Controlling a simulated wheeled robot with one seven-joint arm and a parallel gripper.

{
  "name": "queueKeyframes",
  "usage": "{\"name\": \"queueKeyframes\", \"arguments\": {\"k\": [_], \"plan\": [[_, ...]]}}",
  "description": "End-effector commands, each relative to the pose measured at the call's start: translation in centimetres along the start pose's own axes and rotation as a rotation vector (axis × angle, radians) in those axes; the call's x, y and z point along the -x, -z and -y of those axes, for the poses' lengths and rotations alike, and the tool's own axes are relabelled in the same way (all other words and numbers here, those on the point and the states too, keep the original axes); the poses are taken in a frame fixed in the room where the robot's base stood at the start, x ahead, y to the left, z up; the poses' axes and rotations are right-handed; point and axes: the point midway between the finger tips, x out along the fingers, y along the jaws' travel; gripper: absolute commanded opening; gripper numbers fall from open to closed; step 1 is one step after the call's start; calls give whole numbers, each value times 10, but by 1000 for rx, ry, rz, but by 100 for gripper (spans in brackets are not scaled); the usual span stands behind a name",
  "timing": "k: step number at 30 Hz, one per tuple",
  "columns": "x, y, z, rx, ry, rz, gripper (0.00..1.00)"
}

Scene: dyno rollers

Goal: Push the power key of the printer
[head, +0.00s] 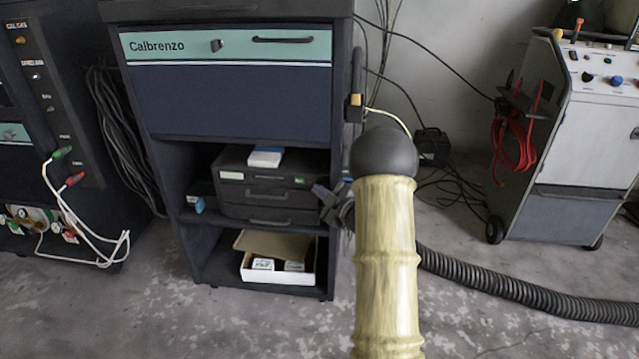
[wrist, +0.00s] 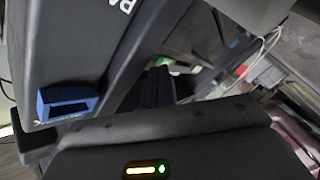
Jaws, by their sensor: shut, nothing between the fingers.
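The printer (head: 262,195) is a dark grey box on the middle shelf of the dark cabinet. Its front has a pale label on the left and a small green mark on the right. I cannot make out a power key. My gripper (head: 326,203) is small, dark and shut in the head view, by the printer's right front corner; contact cannot be told. Part of that corner is hidden behind it. In the wrist view, a dark housing (wrist: 160,145) with a lit bar and a green light fills the bottom; I cannot tell whose it is.
A white and blue box (head: 265,157) lies on the printer. An open carton (head: 279,262) stands on the shelf below. The cabinet wall (head: 342,85) and a corrugated hose (head: 530,298) are near my arm. A wheeled cart (head: 575,150) stands right. Open floor lies in front.

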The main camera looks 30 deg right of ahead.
Motion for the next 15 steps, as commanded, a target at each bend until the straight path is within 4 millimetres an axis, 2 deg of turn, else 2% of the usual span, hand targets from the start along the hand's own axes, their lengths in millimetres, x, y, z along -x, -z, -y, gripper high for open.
{"name": "queueKeyframes", "arguments": {"k": [15], "plan": [[-6,-4,-4,-1,1,1,0]]}}
